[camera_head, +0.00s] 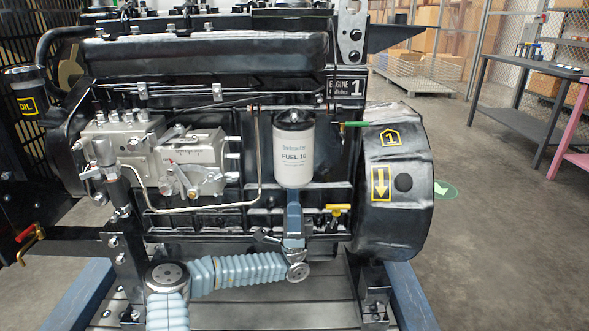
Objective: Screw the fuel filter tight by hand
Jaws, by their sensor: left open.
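The white fuel filter (293,152), labelled FUEL 10, hangs upright under its dark filter head (294,115) on the front of the engine. My left arm comes in low from the left and bends upward at the wrist below the filter. My left gripper (294,197) points up, right at the filter's lower end. Its jaws are open. The fingertips are hard to make out, and I cannot tell whether they touch the filter. The joint between filter and head is too small to judge. My right gripper is not in view.
A metal fuel line (259,160) runs just left of the filter, beside the silver injection pump (193,160). A green-handled valve (355,124) and a yellow-handled valve (337,209) sit to its right. The flywheel housing (395,180) stands further right. A workbench (530,65) is at the far right.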

